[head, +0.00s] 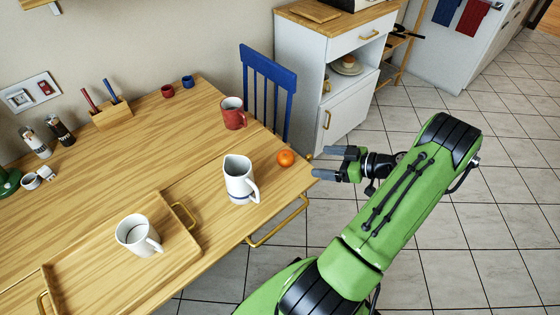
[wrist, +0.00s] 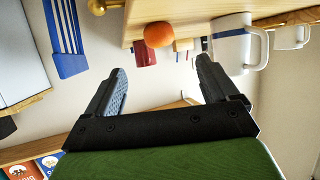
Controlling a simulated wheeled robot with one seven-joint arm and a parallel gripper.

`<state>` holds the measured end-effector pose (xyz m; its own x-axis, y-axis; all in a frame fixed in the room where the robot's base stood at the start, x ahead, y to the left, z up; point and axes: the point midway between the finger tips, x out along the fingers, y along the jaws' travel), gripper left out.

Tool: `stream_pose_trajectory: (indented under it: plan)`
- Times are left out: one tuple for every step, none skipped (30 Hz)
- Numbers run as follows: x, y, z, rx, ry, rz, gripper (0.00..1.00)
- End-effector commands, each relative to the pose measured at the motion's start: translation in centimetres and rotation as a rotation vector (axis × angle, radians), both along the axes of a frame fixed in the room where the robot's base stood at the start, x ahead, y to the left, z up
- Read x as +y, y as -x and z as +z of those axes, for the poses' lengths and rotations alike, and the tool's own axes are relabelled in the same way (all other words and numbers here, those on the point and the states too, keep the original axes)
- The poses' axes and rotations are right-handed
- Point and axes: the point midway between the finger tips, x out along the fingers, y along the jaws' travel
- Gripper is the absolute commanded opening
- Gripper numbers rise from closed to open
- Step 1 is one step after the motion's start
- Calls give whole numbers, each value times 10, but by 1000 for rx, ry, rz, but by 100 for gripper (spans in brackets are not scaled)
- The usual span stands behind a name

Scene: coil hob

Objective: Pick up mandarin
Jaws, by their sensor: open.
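The mandarin (head: 285,158) is a small orange ball on the wooden table (head: 150,140), near its right edge. It also shows in the wrist view (wrist: 158,34), beyond and between my fingertips. My gripper (head: 330,164) is just right of the mandarin in the head view, past the table edge. The gripper (wrist: 160,72) is open, and nothing is between its fingers. There is a gap between the fingertips and the mandarin.
A white pitcher (head: 239,177) stands just left of the mandarin and a red mug (head: 233,113) behind it. A blue chair (head: 267,95) is at the far table side. A wooden tray (head: 80,262) holds a white mug (head: 137,234). A gold rail (head: 272,238) runs along the table's edge.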

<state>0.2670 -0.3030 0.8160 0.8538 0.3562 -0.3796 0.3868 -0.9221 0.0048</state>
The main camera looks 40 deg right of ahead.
Motion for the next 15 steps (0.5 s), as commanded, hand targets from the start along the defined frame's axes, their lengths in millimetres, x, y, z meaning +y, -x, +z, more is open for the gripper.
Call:
stream_pose_trajectory:
  plan:
    - [6,-12,-7,0,-2,6,87]
    - [9,-18,-10,1,-3,6,87]
    - [13,-27,-15,3,-3,5,87]
    - [15,-33,-17,3,-4,6,87]
    - [18,-39,-20,2,-4,6,87]
    - [21,-47,-23,3,-3,5,87]
    - [22,-51,-25,3,-3,5,87]
    - [24,-55,-27,3,-3,4,87]
    - [25,-58,-28,4,-3,3,87]
    - [26,-61,-29,4,-3,3,87]
    - [27,-63,-30,3,-2,3,87]
    - [29,-68,-32,3,-2,3,87]
    - [31,-73,-34,3,-2,5,87]
    - [34,-78,-36,3,-2,5,87]
    - [36,-86,-39,3,-3,6,87]
